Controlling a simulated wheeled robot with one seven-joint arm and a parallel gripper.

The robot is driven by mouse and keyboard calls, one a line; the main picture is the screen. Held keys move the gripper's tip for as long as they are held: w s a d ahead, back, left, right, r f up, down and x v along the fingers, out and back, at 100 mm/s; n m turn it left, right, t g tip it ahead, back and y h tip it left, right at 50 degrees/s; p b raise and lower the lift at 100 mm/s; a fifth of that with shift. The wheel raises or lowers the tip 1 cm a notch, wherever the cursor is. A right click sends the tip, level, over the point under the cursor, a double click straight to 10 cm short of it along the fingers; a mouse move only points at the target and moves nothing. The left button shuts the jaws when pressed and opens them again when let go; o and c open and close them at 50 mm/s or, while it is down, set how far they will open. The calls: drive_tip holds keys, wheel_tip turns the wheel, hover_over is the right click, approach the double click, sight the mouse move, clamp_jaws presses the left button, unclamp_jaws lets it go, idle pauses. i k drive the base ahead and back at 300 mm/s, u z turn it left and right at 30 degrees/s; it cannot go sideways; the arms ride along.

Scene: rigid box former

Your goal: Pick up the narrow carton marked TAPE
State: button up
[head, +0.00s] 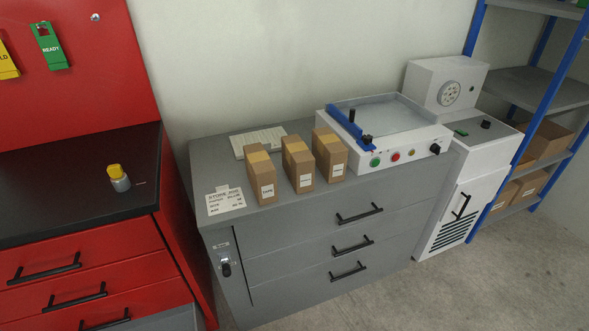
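Three narrow brown cartons stand upright in a row on top of a grey drawer cabinet (225,140). The leftmost carton (260,172) has a white label that appears to read TAPE. The middle carton (297,163) and the right carton (329,154) look alike, each with a white label too small to read surely. Narrow gaps separate the cartons at their fronts. My gripper is not in view.
A printed sheet (226,201) lies left of the cartons and a keyboard-like pad (257,141) behind them. A white machine with a blue bar (390,153) stands close on the right. A red bench (165,215) is at left, blue-framed shelving (483,20) at right.

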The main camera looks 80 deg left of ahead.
sight(260, 171)
drive_tip(key=z, duration=0.05)
drive_tip(key=i, duration=0.75)
drive_tip(key=u, duration=2.35)
drive_tip(key=i, duration=0.5)
drive_tip(key=z, duration=0.05)
